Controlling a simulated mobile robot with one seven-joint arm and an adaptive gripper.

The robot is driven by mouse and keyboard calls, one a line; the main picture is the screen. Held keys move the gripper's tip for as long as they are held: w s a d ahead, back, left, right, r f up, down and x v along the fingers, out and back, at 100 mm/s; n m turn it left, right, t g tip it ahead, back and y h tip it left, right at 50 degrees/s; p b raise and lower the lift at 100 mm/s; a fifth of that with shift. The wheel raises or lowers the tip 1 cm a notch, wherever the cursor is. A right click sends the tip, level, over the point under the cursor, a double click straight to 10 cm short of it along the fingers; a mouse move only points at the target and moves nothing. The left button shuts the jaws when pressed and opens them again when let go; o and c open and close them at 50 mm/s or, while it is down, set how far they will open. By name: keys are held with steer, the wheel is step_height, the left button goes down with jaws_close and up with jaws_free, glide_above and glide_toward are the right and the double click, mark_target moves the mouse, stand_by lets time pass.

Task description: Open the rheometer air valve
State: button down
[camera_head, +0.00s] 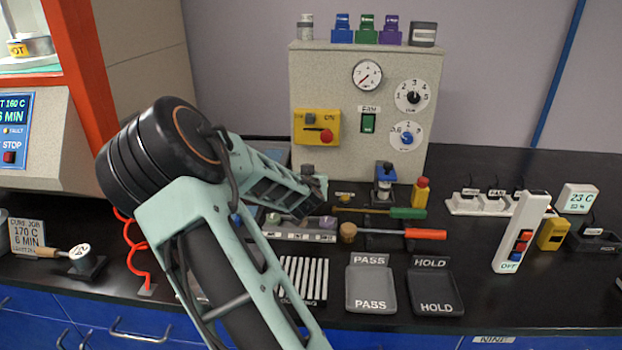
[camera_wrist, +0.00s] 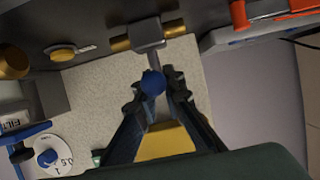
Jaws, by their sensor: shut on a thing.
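In the wrist view, the air valve (camera_wrist: 147,33) has a grey body with brass fittings on both sides. A short grey lever runs from it to a round blue knob (camera_wrist: 153,83). My gripper (camera_wrist: 156,92) has one dark finger on each side of the knob and is shut on it. The valve's lever points from the body toward my palm. In the head view, my arm covers the area left of the grey cabinet (camera_head: 330,80), and I cannot make out the valve or my fingertips there.
The cabinet bears a yellow ON panel (camera_head: 305,127), a gauge (camera_head: 367,75) and dials. A red coiled hose (camera_head: 139,250) stands left of my arm. PASS (camera_head: 372,300) and HOLD (camera_head: 437,308) trays lie at the bench front. In the wrist view, a white dial (camera_wrist: 62,145) sits lower left.

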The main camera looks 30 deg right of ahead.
steer(key=shift+d+n+t+y, duration=0.15)
steer(key=shift+n+t+y, duration=0.15)
steer(key=shift+y, duration=0.1)
steer(key=shift+r+n+t+y+b, duration=0.15)
steer(key=shift+n+t+y+b, duration=0.25)
steer(key=shift+n+y, duration=0.7)
steer(key=shift+n+t+y+p, duration=0.5)
steer(key=shift+n+y+p, duration=0.3)
steer(key=shift+n+y, duration=0.35)
steer(key=shift+n+y+p, duration=0.35)
steer(key=shift+y, duration=0.2)
steer(key=c, duration=2)
jaws_free()
steer(key=shift+c, duration=0.2)
steer(key=v, duration=1.2)
